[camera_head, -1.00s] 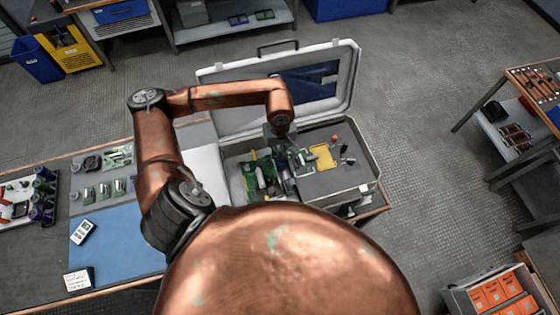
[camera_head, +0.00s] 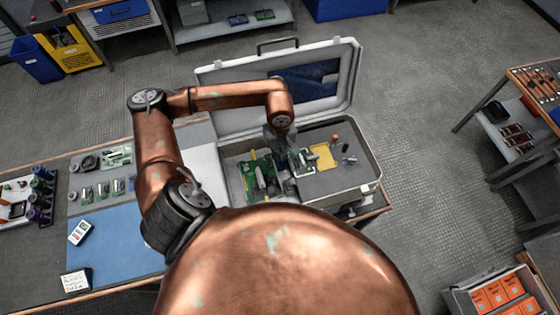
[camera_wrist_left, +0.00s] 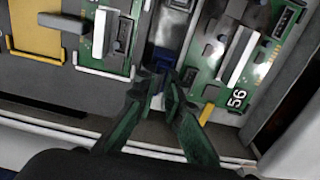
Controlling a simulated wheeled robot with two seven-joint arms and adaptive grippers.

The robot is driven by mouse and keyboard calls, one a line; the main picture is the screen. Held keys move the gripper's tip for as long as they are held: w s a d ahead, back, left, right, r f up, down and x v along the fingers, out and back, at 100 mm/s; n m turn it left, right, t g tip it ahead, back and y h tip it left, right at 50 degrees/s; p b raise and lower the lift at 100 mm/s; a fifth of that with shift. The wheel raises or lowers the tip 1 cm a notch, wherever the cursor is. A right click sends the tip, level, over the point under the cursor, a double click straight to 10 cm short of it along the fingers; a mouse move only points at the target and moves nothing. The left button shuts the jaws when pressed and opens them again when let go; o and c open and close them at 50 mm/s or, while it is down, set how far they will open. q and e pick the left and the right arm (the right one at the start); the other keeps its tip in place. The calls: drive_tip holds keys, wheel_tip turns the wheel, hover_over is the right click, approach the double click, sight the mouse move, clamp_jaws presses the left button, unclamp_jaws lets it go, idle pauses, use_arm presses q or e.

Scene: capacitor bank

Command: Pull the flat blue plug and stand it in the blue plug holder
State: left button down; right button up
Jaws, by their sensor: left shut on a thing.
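My left gripper (camera_wrist_left: 165,92) is over the open case (camera_head: 350,195), at the gap between two green circuit boards. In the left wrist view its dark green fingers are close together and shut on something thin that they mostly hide. A blue patch (camera_wrist_left: 165,57) shows just beyond the fingertips and looks like the flat blue plug. I cannot tell whether it is still seated. In the head view the gripper (camera_head: 281,142) is small and its jaws are unclear. I cannot make out the blue plug holder. My right gripper is not in view.
One green board (camera_wrist_left: 112,45) lies left of the fingers and another, marked 56 (camera_wrist_left: 237,60), lies right, both close. A yellow-framed slot (camera_head: 322,156) is to the right in the case. The raised lid (camera_head: 225,95) stands behind. A blue mat (camera_head: 118,240) is on the left bench.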

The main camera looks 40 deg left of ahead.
use_arm(q)
drive_tip(key=shift+f+b, duration=0.3)
drive_tip(key=c, duration=1.9)
unclamp_jaws()
drive_tip(key=shift+c, duration=0.2)
